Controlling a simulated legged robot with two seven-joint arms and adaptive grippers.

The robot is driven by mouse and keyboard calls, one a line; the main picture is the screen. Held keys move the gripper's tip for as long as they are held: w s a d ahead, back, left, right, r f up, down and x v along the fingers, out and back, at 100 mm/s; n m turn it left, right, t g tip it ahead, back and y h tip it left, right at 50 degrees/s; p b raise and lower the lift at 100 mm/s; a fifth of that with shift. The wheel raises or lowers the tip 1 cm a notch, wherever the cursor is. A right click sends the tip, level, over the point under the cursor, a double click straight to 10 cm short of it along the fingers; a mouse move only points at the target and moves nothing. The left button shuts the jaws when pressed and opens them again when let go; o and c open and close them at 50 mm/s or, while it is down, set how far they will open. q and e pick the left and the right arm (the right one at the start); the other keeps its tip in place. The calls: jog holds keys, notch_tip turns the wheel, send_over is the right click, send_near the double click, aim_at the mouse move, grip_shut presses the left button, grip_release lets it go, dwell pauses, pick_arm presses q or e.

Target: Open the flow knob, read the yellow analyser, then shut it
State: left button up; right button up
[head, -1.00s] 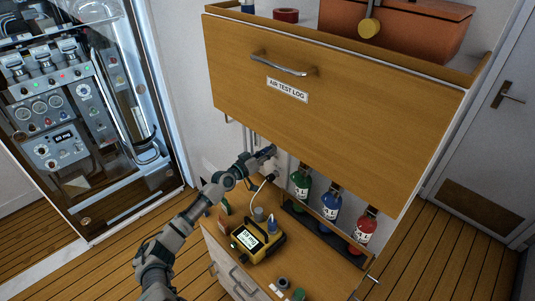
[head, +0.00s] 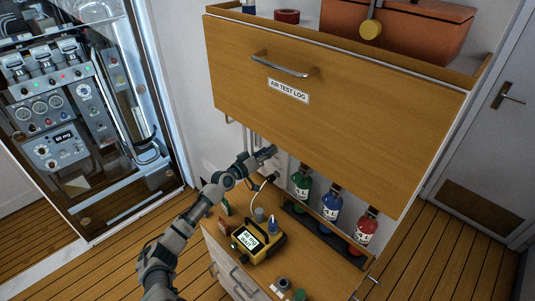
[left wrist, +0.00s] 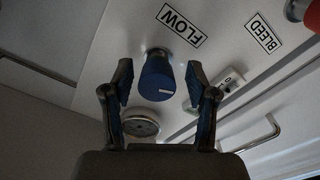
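The blue flow knob (left wrist: 157,78) sticks out of a pale panel under the label FLOW (left wrist: 181,25) in the left wrist view. My left gripper (left wrist: 160,88) is open, with one finger on each side of the knob and a small gap showing at both sides. In the head view my left gripper (head: 264,154) is at the panel behind the large drawer front, and the knob is hard to make out there. The yellow analyser (head: 267,244) stands on the lower counter with its lit screen facing up; its reading is too small to read surely. My right gripper is out of view.
A red knob (left wrist: 297,9) sits near the BLEED label (left wrist: 263,33). Green (head: 302,186), blue (head: 330,206) and red (head: 364,232) bottles stand in a rack right of the analyser. The AIR TEST LOG drawer (head: 350,115) overhangs the counter.

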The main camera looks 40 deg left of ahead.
pick_arm(q)
jog(key=shift+f, duration=0.15)
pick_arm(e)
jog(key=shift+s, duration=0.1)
pick_arm(q)
jog(key=s+a, duration=0.1)
jog(key=s, duration=1.1)
jog(key=shift+f, duration=0.15)
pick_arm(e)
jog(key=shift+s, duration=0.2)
